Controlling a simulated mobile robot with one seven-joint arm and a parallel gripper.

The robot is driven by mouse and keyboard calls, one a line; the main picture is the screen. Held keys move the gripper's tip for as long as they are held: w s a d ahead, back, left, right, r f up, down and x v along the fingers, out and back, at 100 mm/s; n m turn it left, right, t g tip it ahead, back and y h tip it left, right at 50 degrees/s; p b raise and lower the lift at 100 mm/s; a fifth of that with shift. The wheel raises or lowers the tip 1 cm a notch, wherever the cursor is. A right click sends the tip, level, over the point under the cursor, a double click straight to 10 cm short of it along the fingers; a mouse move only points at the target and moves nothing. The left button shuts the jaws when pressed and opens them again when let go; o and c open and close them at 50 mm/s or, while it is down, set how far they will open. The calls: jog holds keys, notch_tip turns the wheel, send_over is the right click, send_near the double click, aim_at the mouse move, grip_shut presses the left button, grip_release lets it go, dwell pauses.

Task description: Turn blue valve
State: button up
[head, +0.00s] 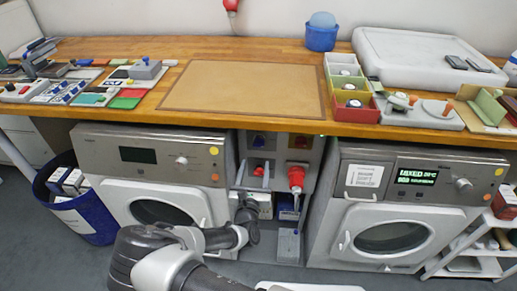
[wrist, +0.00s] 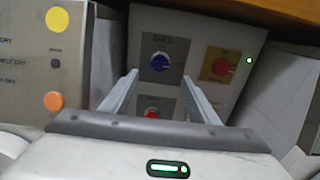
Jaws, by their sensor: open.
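The blue valve (wrist: 158,62) is a round blue knob on a grey panel, under a label that seems to read COLD. It also shows small in the head view (head: 258,142), between the two washing machines below the worktop. My gripper (wrist: 158,74) is open and empty, with its two fingers pointing at the panel. In the wrist view the blue valve appears between the fingertips, farther off and apparently not touched. In the head view my gripper (head: 246,210) is low in front of the panel's gap, below the blue valve.
A red knob on a yellow plate (wrist: 221,66) is right of the blue valve, near a green light (wrist: 249,60). A lower knob (wrist: 152,113) is partly hidden by my gripper. Washing machines (head: 150,180) (head: 400,215) flank the panel; the worktop (head: 200,48) overhangs it. A red connector (head: 296,178) juts out.

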aim_at(258, 145)
jog(key=w+b, duration=0.2)
jog(key=w, duration=0.9)
jog(key=shift+d, duration=0.2)
jog(key=c, duration=1)
jog(key=shift+c, duration=0.2)
